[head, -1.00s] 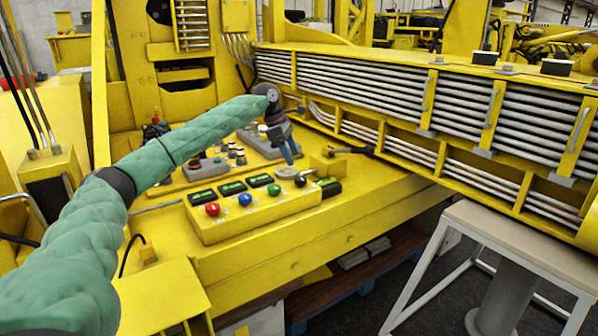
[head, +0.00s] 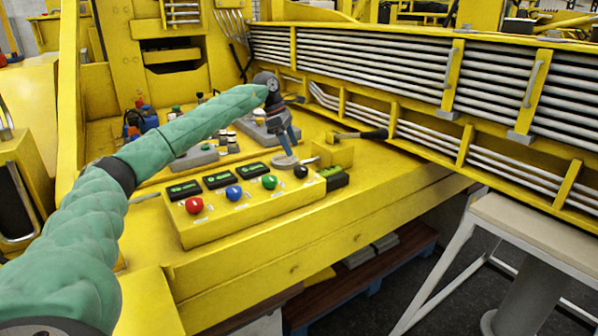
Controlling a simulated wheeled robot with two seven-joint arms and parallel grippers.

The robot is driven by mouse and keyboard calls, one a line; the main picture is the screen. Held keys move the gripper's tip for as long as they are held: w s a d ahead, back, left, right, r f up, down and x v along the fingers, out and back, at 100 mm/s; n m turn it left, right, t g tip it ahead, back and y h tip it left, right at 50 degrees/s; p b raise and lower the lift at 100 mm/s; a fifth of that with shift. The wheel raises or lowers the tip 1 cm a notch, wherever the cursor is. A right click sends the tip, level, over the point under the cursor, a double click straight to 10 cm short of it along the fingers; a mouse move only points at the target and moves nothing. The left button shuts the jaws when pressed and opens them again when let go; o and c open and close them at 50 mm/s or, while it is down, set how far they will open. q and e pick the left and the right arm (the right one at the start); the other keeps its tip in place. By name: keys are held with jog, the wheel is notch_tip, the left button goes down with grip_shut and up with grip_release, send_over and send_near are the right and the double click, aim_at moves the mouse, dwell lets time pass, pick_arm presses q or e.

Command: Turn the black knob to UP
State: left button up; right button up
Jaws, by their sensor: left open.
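The black knob (head: 301,171) sits at the right end of the top of the yellow control box (head: 238,211). Its pointing direction is too small to read. To its left on the box are a green knob (head: 269,182), a blue knob (head: 234,192) and a red knob (head: 194,205). My left gripper (head: 290,146) hangs at the end of the green-sleeved arm, open, above and slightly left of the black knob. It appears apart from the knob. My right gripper is not in view.
Several dark label displays (head: 219,179) line the back of the box. A yellow block with a black-handled lever (head: 360,135) stands behind the knob. Jars and small parts lie behind the arm.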

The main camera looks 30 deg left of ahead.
aim_at(300, 168)
pick_arm(q)
jog(key=p+x, duration=0.1)
jog(key=x, duration=0.7)
jog(key=shift+f+p, duration=0.15)
jog(key=shift+p, duration=0.2)
jog(key=shift+s, duration=0.1)
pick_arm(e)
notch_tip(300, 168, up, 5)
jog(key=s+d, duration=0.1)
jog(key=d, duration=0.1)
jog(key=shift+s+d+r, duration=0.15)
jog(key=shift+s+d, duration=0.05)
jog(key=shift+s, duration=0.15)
pick_arm(q)
jog(key=c, duration=1)
